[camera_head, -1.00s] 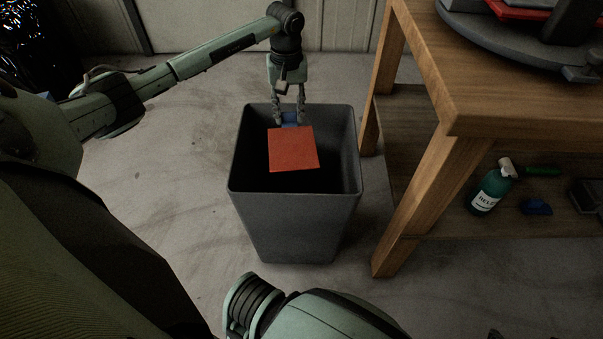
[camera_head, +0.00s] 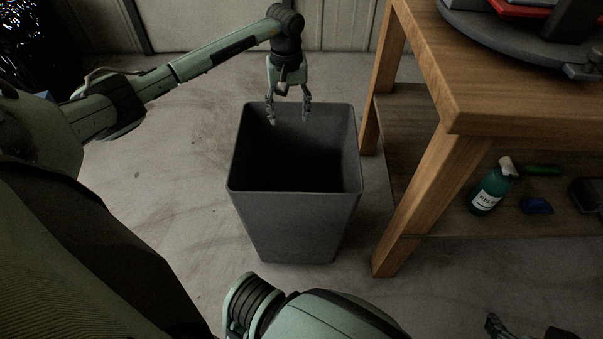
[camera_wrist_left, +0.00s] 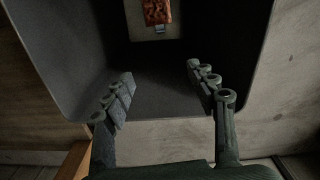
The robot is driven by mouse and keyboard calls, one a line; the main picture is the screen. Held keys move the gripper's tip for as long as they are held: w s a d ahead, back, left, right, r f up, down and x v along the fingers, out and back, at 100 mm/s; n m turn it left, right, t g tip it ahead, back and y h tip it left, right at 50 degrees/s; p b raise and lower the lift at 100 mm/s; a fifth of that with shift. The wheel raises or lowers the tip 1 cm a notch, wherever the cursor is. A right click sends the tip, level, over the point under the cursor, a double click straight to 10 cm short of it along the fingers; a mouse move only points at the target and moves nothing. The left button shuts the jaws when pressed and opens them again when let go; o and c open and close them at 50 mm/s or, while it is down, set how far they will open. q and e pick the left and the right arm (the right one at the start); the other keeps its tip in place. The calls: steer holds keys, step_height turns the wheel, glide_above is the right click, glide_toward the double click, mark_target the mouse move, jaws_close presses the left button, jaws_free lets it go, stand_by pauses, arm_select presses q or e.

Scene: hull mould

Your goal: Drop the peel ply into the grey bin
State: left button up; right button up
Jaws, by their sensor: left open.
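The grey bin (camera_head: 295,220) stands upright on the floor, its mouth facing up. My left gripper (camera_head: 290,112) is above the bin's far rim, fingers apart and pointing down, with nothing between them. In the left wrist view the open fingers (camera_wrist_left: 164,82) reach over the bin's inside wall (camera_wrist_left: 165,95). The red peel ply (camera_wrist_left: 157,12) shows deep inside the bin at the top of that view, with a small pale tab at its edge. The head view shows only a dark interior. Part of my right gripper (camera_head: 498,326) is at the bottom right edge, mostly cut off.
A wooden table (camera_head: 480,110) stands right of the bin, its front leg close by. Its lower shelf holds a green bottle (camera_head: 491,188) and a blue item (camera_head: 536,205). A dark round stand (camera_head: 500,40) is on top. The floor left of the bin is clear.

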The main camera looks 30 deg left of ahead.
arm_select(q)
step_height(320, 180, up, 12)
stand_by(0.6)
